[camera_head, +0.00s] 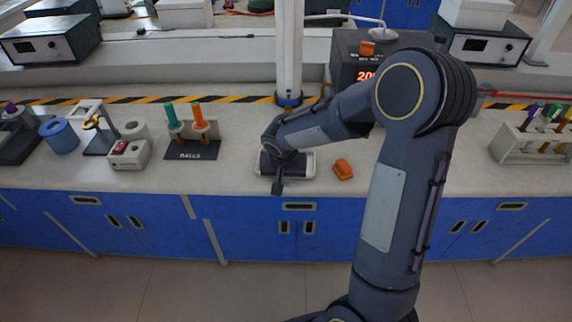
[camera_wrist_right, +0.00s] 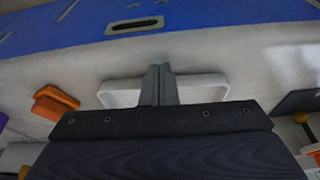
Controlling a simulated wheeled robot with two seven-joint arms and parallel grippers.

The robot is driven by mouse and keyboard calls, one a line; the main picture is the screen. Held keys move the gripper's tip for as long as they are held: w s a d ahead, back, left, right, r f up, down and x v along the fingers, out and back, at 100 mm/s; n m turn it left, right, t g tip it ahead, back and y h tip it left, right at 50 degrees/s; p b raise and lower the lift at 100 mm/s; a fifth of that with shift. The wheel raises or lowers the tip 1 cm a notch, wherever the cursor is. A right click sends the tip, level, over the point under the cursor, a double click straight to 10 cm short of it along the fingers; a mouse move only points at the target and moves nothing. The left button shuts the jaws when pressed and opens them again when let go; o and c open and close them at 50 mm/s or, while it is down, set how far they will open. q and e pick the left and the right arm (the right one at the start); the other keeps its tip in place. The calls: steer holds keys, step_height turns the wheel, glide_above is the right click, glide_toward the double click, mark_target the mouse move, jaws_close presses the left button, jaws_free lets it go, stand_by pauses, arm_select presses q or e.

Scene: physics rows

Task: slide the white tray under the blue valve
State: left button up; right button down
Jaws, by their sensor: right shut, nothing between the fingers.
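The white tray (camera_head: 307,164) lies on the bench top near its front edge. It is a shallow tray with a raised rim and also shows in the right wrist view (camera_wrist_right: 204,88), partly hidden behind the fingers. My right gripper (camera_head: 278,188) is over the tray, with its shut fingers reaching to the front rim; they show in the wrist view (camera_wrist_right: 159,72). Nothing is held. I cannot tell if the fingers touch the tray. A blue fitting (camera_head: 289,99), which looks like the blue valve, is at the foot of the white post behind the tray. My left gripper is not in view.
An orange block (camera_head: 343,169) lies right of the tray. A stand with green and orange items (camera_head: 193,148) is to the left. A dark box with a red display (camera_head: 352,62) stands behind my arm. Bare bench lies between tray and post.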

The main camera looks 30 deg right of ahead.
steer(key=shift+w+d+p, duration=0.4)
steer(key=shift+w+d, duration=0.65)
steer(key=shift+w, duration=0.5)
steer(key=shift+w+d+p, duration=0.45)
steer(key=shift+w+d, duration=0.55)
steer(key=shift+w, duration=0.55)
steer(key=shift+w+d+p, duration=0.4)
steer(key=shift+w+d, duration=0.65)
steer(key=shift+w, duration=0.5)
steer(key=shift+s, duration=0.1)
steer(key=shift+s+a+b, duration=0.65)
steer(key=shift+s+a, duration=0.05)
steer(key=shift+s, duration=0.25)
step_height(320, 180, up, 8)
steer(key=p, duration=0.5)
